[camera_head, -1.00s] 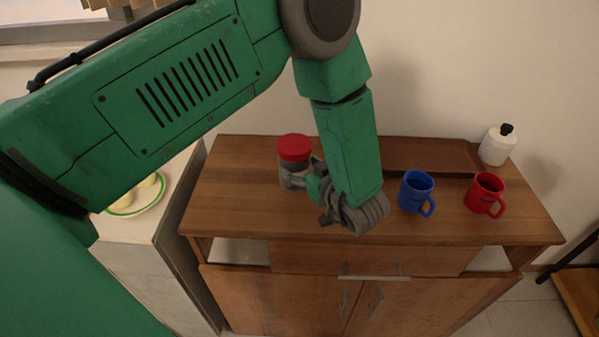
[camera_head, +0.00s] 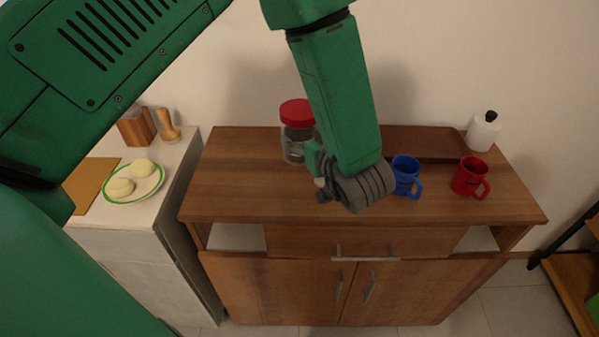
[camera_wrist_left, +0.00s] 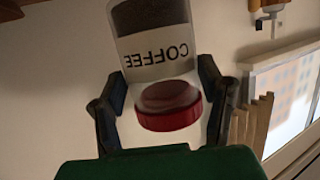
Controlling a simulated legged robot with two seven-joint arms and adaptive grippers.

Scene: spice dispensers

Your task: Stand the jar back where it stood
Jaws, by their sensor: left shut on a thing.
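The coffee jar (camera_head: 296,145) is clear with a red lid and dark contents. It appears upright at the back left of the wooden cabinet top, and I cannot tell whether its base touches the wood. My left gripper (camera_head: 312,158) reaches it from the right and is shut on it; the wrist hides part of the fingers. In the left wrist view the jar (camera_wrist_left: 155,65) appears upside down with its COFFEE label, between the two fingers of my left gripper (camera_wrist_left: 162,95). My right gripper is not in view.
A blue mug (camera_head: 405,172), partly behind my wrist, and a red mug (camera_head: 469,178) stand to the right on the cabinet (camera_head: 235,195). A white bottle (camera_head: 483,132) is at the back right. The cabinet's left top is clear. A plate (camera_head: 155,190) with pale round items sits on the left counter.

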